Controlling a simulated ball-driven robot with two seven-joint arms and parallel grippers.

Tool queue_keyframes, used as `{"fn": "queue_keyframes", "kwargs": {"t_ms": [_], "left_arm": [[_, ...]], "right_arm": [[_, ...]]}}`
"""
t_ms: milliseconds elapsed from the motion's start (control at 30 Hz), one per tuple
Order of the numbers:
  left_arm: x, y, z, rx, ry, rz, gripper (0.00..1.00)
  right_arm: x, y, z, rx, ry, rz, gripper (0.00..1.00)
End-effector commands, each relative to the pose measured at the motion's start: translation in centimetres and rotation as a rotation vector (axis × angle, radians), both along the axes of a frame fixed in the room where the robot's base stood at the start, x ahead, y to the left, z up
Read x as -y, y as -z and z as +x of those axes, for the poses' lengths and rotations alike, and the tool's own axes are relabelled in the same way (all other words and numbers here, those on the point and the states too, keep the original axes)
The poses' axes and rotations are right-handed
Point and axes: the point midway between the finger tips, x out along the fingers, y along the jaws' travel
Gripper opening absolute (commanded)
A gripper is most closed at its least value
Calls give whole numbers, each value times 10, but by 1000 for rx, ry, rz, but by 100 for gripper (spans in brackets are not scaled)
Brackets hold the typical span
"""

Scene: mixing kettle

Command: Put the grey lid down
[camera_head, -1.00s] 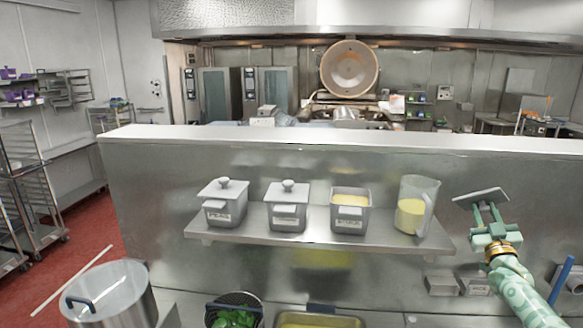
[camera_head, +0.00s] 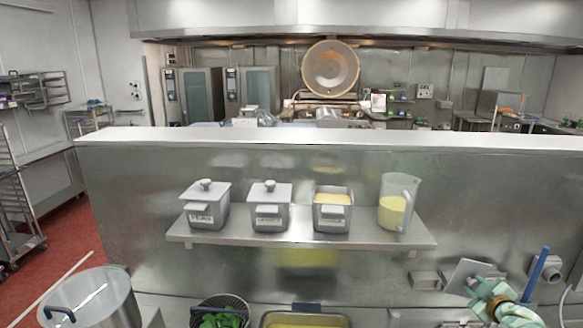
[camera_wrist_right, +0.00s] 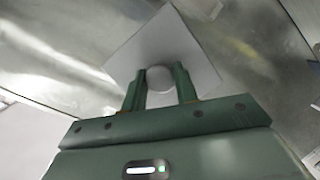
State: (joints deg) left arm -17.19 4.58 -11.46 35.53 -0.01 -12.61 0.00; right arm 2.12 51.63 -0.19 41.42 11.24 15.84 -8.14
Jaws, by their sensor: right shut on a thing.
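The grey lid (camera_head: 470,275) is a flat square plate at the lower right of the head view, below and right of the shelf. In the right wrist view the lid (camera_wrist_right: 185,45) shows with its round knob between the fingers. My right gripper (camera_wrist_right: 160,82) is shut on the lid's knob. In the head view my right gripper (camera_head: 490,290) partly covers the lid. Whether the lid touches the surface under it is hidden. An uncovered grey container (camera_head: 332,212) with yellow contents stands on the shelf. My left gripper is not in view.
The shelf (camera_head: 300,238) also holds two lidded containers (camera_head: 206,208) (camera_head: 268,210) and a clear jug (camera_head: 398,205) with yellow liquid. A steel pot (camera_head: 90,300), a basket of greens (camera_head: 220,315) and a tray (camera_head: 305,320) are below. A blue upright bar (camera_head: 537,268) stands right of the lid.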

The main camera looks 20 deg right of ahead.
Motion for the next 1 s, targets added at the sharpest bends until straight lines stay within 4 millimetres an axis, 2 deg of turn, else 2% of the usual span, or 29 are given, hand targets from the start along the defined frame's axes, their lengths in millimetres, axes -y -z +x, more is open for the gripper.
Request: {"fn": "queue_keyframes", "kwargs": {"t_ms": [100,500,1000], "left_arm": [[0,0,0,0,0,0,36],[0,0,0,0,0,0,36],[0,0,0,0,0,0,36]], "right_arm": [[-4,25,-15,-75,6,3,0],[-34,105,-60,-268,18,47,0],[-77,188,-127,-494,26,94,0]]}}
